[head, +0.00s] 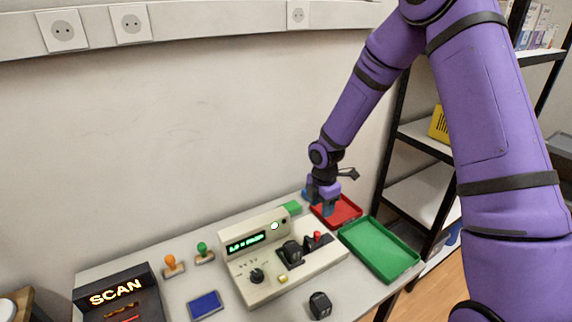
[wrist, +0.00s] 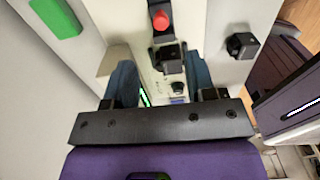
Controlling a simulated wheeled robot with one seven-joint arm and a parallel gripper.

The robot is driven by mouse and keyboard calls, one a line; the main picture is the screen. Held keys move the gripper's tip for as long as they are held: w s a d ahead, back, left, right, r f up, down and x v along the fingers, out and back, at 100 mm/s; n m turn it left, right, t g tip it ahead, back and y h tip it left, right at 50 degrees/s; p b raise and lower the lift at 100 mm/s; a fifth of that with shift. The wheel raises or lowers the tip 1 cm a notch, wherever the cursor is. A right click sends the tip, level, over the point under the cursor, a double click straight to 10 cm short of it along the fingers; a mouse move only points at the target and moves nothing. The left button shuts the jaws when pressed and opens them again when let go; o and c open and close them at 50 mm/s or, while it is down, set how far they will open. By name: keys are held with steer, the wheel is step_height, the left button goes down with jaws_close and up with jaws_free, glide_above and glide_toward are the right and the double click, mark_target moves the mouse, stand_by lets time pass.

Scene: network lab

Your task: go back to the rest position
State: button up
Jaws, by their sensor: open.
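My purple arm reaches from the upper right down to the far side of the bench in the head view. My gripper (head: 325,207) points down beside the beige device (head: 262,283), in front of part of the red tray (head: 346,212). The wrist view shows my gripper (wrist: 160,75) with its two blue fingers apart and nothing held between them. The beige device shows between and beyond the fingers, with its red knob (wrist: 160,20) near the top of that view. I cannot tell the exact height of the fingertips above the bench.
A green tray (head: 380,249) lies right of the device. A green block (head: 292,207) sits behind it and a small black object (head: 320,305) in front. Stamps, a blue pad (head: 205,305) and a SCAN box (head: 118,296) stand left. Shelves (head: 421,197) rise at the right.

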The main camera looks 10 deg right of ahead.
steer(key=s+d+r+m+t, duration=0.1)
steer(key=s+r+m, duration=0.2)
steer(key=r, duration=0.5)
steer(key=s+d+r+m+t+h, duration=0.15)
steer(key=s+r+m, duration=0.25)
steer(key=r, duration=0.4)
steer(key=s+d+r+m, duration=0.2)
steer(key=s+r+m, duration=0.1)
steer(key=r, duration=0.6)
steer(key=s+r+m+t, duration=0.1)
steer(key=s+r+m, duration=0.4)
steer(key=s, duration=0.5)
steer(key=s+r+m+t+y, duration=0.1)
steer(key=s+r+m, duration=0.4)
steer(key=s, duration=0.5)
steer(key=shift+s+d+m+t, duration=0.2)
steer(key=shift+m+t, duration=0.15)
steer(key=shift+m, duration=0.45)
